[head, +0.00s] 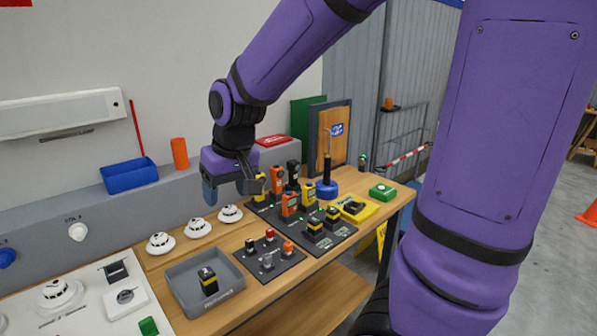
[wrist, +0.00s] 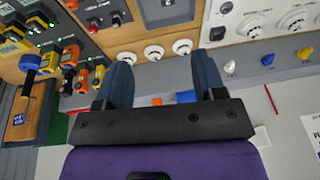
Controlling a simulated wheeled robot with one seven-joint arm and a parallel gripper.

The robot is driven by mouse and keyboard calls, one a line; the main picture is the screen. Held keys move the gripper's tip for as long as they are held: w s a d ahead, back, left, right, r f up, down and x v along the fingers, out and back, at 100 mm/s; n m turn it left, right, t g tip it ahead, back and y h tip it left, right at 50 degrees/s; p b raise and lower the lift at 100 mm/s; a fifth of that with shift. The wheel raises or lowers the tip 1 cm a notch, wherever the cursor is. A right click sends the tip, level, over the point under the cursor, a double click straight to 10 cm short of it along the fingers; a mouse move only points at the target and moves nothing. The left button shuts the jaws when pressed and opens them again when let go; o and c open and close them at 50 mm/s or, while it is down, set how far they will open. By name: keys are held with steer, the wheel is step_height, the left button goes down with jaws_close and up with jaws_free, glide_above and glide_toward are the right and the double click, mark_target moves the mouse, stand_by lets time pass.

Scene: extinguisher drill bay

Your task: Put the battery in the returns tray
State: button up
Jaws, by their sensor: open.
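A black battery with a yellow band (head: 208,281) stands inside the grey returns tray (head: 178,289) at the front of the bench. In the wrist view, part of the tray (wrist: 185,13) shows at the top edge. Similar black and yellow batteries (head: 315,228) sit on a dark charger base (head: 335,239) to the right. My gripper (head: 228,191) is raised above the back of the bench, beyond the tray and apart from it. In the wrist view my gripper (wrist: 163,78) is open, with nothing between its two fingers.
White round detectors (head: 197,228) line the bench behind the tray. A dark block with several knobs (head: 269,256) is right of the tray. Orange and yellow handheld devices (head: 290,204) stand near the charger. A white panel (head: 75,300) lies left. A blue bin (head: 129,176) is on the ledge.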

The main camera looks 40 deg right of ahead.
steer(key=s+d+r+t, duration=0.1)
steer(key=s+r, duration=0.3)
steer(key=s, duration=0.4)
steer(key=s+d+r+t+h, duration=0.1)
steer(key=s+r, duration=0.3)
steer(key=s, duration=0.5)
steer(key=shift+d+r, duration=0.3)
steer(key=shift+d, duration=0.3)
